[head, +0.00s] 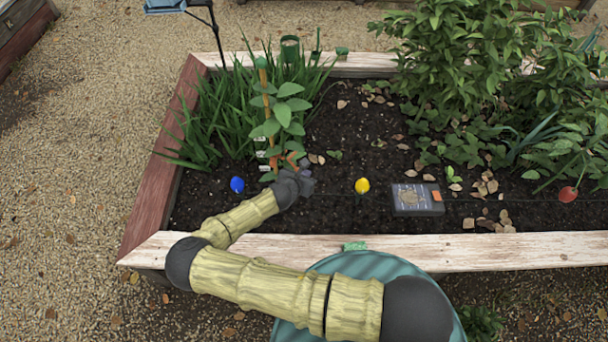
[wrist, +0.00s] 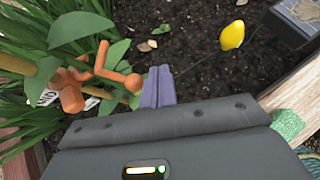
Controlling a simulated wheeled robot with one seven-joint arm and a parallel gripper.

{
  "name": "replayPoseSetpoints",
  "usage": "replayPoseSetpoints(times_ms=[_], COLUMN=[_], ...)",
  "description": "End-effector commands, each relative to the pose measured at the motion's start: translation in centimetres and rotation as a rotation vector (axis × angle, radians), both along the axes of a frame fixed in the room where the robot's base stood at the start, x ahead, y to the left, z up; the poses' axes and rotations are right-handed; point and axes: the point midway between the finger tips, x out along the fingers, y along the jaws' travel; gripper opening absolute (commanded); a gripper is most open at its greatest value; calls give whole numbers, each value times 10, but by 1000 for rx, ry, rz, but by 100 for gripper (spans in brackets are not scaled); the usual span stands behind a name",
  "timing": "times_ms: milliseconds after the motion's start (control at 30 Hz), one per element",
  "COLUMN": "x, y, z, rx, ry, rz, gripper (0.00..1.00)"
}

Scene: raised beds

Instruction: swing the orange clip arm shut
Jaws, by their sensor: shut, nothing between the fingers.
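The orange clip (wrist: 70,95) sits on a wooden stake among green leaves in the wrist view. Its bent orange arm (wrist: 103,68) sticks out to the right and ends in a round knob (wrist: 133,82). In the head view the clip (head: 291,159) shows low on the upright stake (head: 263,95), partly behind leaves and my wrist. My gripper (wrist: 158,86) is shut and empty, its fingers just right of the knob. I cannot tell whether they touch it. In the head view my gripper (head: 305,183) is beside the plant's foot, above the soil.
A blue marker (head: 237,184) lies left of my gripper, a yellow one (head: 362,186) right. A dark box (head: 417,199) sits farther right on the soil. A dark line runs across the bed. The pale front board (head: 480,251) lies under my arm.

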Motion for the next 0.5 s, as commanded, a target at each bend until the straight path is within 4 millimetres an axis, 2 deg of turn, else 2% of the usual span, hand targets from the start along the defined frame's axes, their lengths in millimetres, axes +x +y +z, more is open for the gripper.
replayPoseSetpoints(times_ms=[500], x=[-2], y=[6], z=[0], rx=[0], ry=[0], rz=[10], gripper=[0])
